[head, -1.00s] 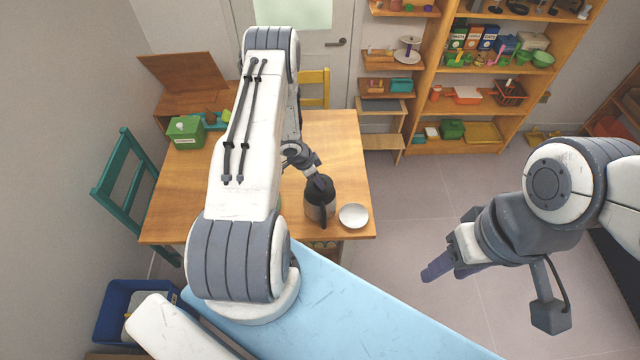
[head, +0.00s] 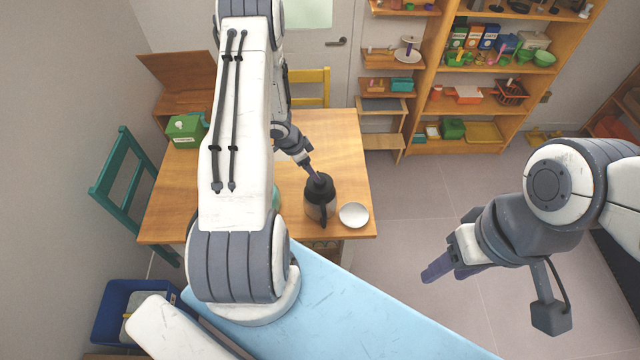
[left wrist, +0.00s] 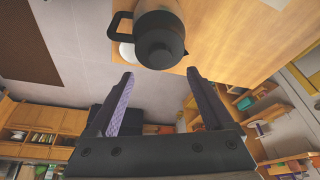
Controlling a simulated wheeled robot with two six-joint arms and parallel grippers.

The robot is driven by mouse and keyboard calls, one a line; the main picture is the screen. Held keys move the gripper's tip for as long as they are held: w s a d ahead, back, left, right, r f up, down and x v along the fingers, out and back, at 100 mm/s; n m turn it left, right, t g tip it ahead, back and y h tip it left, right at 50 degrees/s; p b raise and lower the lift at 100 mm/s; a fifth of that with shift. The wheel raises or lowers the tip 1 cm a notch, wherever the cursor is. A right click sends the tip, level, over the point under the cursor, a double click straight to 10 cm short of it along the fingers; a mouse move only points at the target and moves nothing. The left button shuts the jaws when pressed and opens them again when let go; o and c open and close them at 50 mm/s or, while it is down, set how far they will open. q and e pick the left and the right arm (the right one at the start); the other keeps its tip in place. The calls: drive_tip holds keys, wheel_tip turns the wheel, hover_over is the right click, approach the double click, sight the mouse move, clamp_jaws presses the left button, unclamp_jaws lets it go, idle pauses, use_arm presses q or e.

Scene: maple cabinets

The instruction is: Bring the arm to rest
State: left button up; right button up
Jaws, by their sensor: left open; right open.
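My left arm comes in over the wooden table (head: 345,135) in the head view. Its gripper (head: 314,170) is just above and behind a dark carafe with a black lid and handle (head: 313,208). In the left wrist view the two fingers (left wrist: 160,77) are spread with nothing between them. The carafe (left wrist: 160,35) stands upright beyond the fingertips there. My right gripper (head: 436,271) is open and empty over the floor at the right, away from the table.
A white bowl (head: 354,215) sits right of the carafe near the table's corner. A green box (head: 186,131) is at the table's left. A teal chair (head: 125,185) and yellow chair (head: 318,85) flank the table. Shelves (head: 455,147) stand behind. Floor (head: 410,200) right of the table is clear.

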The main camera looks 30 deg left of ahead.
use_arm(q)
drive_tip(key=v, duration=0.3)
drive_tip(key=shift+r, duration=0.15)
drive_tip(key=w+d+r+t+y+b, duration=0.1)
drive_tip(key=w+d+r+y+b, duration=0.2)
drive_tip(key=w+d+r+b, duration=0.3)
drive_tip(key=s+d+r+y+b, duration=0.1)
drive_tip(key=s+d+r+b, duration=0.25)
drive_tip(key=d, duration=0.45)
drive_tip(key=s+d+g+h+b, duration=0.1)
drive_tip(key=s+d+b, duration=0.2)
drive_tip(key=s+d, duration=0.2)
drive_tip(key=s+d+g+h+b, duration=0.1)
drive_tip(key=s+d, duration=0.5)
drive_tip(key=s, duration=0.6)
drive_tip(key=s+d+g+b, duration=0.2)
drive_tip(key=s+d+b, duration=0.3)
drive_tip(key=s, duration=0.4)
drive_tip(key=shift+d+f+m+h, duration=0.2)
drive_tip(key=shift+d+m+h, duration=0.1)
drive_tip(key=shift+d+h, duration=0.1)
